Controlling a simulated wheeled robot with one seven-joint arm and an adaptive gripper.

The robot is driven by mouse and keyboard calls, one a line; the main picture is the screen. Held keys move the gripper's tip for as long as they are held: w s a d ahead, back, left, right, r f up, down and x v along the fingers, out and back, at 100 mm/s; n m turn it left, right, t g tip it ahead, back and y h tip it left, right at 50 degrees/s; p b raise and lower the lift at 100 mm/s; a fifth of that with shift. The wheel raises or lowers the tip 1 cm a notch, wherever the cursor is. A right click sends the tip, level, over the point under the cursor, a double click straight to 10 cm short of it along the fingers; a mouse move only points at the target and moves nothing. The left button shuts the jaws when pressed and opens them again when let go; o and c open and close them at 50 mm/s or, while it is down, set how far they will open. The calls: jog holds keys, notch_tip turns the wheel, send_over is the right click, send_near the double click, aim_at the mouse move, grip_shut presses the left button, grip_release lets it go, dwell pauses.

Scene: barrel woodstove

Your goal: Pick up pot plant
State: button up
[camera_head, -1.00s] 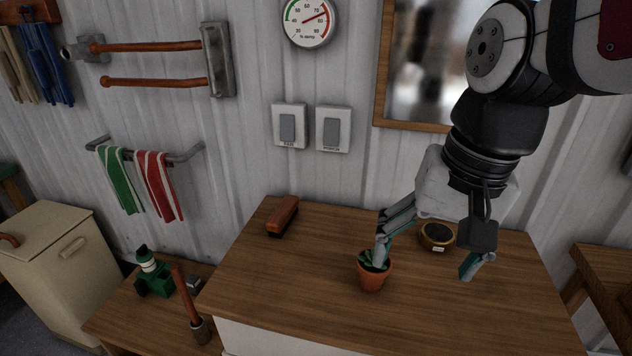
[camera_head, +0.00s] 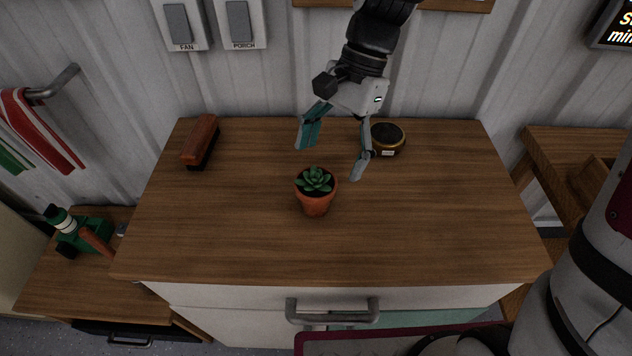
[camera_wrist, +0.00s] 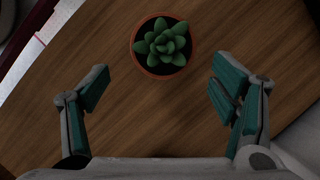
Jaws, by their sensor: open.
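The pot plant, a green succulent in a terracotta pot (camera_head: 316,194), stands upright on the wooden cabinet top. My gripper (camera_head: 334,158) is open and empty, with its teal-padded fingers spread above and behind the pot. In the wrist view the pot plant (camera_wrist: 162,46) is seen from above, ahead of the gap between the fingertips (camera_wrist: 165,85) and roughly centred on it. No finger appears to touch the pot.
A round dark tin with a gold rim (camera_head: 387,139) is close by the right finger. A brown brush (camera_head: 201,141) lies at the back left of the cabinet top (camera_head: 230,235). The wall is right behind. The top's front half is clear.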

aim_at(315, 192)
jog(key=b+x, duration=0.1)
jog(key=x, duration=0.7)
jog(key=shift+a+f, duration=0.25)
jog(key=c, duration=1.5)
